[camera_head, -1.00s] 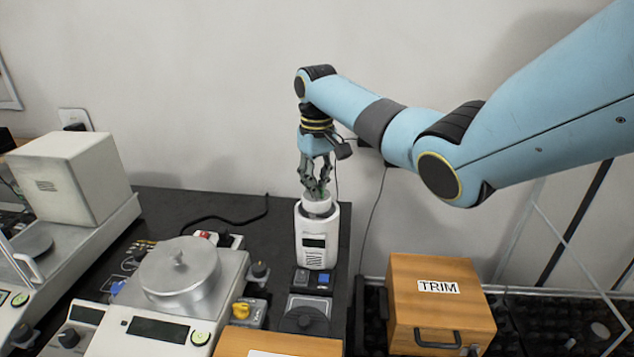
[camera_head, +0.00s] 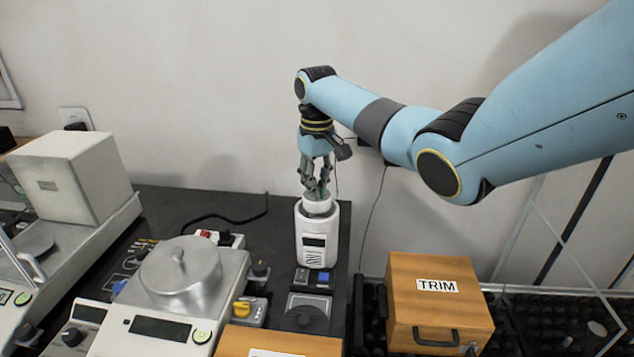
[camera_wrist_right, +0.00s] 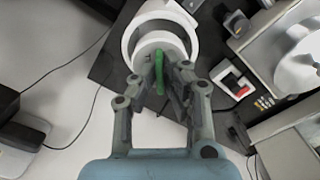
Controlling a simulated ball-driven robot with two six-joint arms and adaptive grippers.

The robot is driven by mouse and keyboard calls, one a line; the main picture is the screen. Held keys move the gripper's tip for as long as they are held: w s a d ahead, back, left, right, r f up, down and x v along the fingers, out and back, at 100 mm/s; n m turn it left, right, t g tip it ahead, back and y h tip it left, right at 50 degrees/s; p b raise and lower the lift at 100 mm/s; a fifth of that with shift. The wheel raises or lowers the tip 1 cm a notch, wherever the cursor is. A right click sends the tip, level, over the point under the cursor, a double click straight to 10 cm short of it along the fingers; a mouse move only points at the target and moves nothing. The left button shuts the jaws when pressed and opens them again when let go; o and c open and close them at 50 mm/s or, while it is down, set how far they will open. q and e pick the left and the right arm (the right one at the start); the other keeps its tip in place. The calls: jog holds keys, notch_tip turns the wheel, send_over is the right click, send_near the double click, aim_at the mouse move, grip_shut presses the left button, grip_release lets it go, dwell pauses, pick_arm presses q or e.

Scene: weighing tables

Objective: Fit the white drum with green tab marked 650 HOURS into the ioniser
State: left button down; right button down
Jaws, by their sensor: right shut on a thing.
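The ioniser (camera_head: 316,236) is a white upright unit with a dark display, standing on the black bench top. The white drum (camera_head: 317,205) sits at the ioniser's top opening; how deep it is seated I cannot tell. In the right wrist view the drum (camera_wrist_right: 146,46) lies inside the ioniser's round white rim (camera_wrist_right: 190,28). My right gripper (camera_head: 316,193) points down above it, shut on the drum's green tab (camera_wrist_right: 159,72). Any marking on the tab is not readable. My left gripper is not in view.
A balance with a silver lidded pan (camera_head: 180,273) stands left of the ioniser. A wooden TRIM box (camera_head: 440,318) is at the right. A red-switched power strip (camera_head: 222,238) and black cable lie behind the balance. Small devices (camera_head: 309,307) sit in front of the ioniser.

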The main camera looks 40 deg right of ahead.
aim_at(317, 207)
dwell(0.3)
jog(key=shift+f, duration=0.1)
jog(key=shift+f+b, duration=1.5)
jog(key=shift+f, duration=1.5)
jog(key=shift+f, duration=0.15)
jog(key=c, duration=1.4)
grip_release()
jog(key=shift+o, duration=0.2)
